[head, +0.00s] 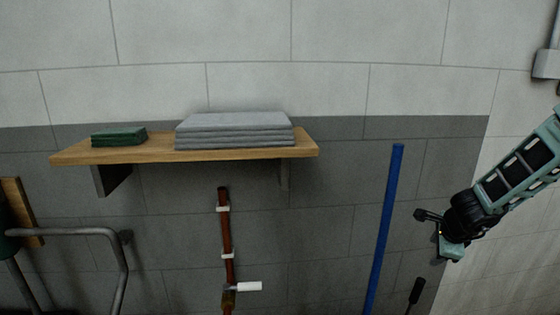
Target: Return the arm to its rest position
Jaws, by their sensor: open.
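My gripper (436,234) is at the right of the head view, at the end of my teal and black arm, which comes in from the right edge. Its jaws are open, with one dark finger pointing left and a teal part lower down. Nothing shows between them. The gripper is in front of the wall, to the right of a blue pole (385,225), with a visible gap between them in the picture.
A wooden shelf (70,155) holds folded grey cloths (235,132) and a green cloth (118,136). Below it is a copper pipe (226,240) with a white-handled valve (248,286). A grey metal rail (115,250) stands at left. A black handle (415,292) is below my gripper.

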